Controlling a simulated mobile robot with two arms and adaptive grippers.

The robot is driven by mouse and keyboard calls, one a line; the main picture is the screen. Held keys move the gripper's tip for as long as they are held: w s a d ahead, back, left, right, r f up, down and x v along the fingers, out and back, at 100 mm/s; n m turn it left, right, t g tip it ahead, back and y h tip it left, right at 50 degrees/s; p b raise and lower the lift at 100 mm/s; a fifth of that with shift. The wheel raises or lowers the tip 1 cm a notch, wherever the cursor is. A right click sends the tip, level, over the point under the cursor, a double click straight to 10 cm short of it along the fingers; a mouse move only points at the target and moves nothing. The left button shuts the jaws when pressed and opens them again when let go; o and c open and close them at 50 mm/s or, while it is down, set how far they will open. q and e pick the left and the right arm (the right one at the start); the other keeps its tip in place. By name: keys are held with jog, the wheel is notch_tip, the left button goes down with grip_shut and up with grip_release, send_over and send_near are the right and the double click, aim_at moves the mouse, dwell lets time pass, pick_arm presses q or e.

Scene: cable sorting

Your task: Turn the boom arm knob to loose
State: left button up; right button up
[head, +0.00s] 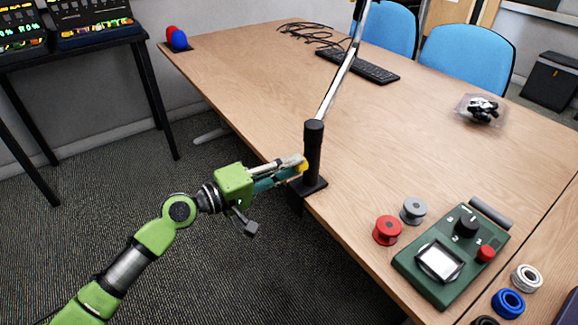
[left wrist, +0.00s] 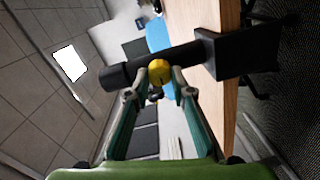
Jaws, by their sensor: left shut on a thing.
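The boom arm stands at the table's near left edge, with a black upright post (head: 314,150) on a clamp base and a silver arm (head: 345,75) rising from it. A yellow knob (head: 303,167) sits on the side of the post. My left gripper (head: 300,166) reaches in from the left and is shut on the knob. In the left wrist view the yellow knob (left wrist: 159,71) lies between the two fingertips (left wrist: 160,80), in front of the black post (left wrist: 190,60). The knob's loose or tight marking cannot be read. My right gripper is not in view.
A green device (head: 450,258) with a screen, red spool (head: 387,230) and grey spool (head: 413,210) lie to the right of the post. A keyboard (head: 358,66), cables (head: 310,33) and a bagged item (head: 482,109) lie farther back. The table middle is clear.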

pick_arm(q)
jog(key=o, duration=1.1)
jog(key=v, duration=1.2)
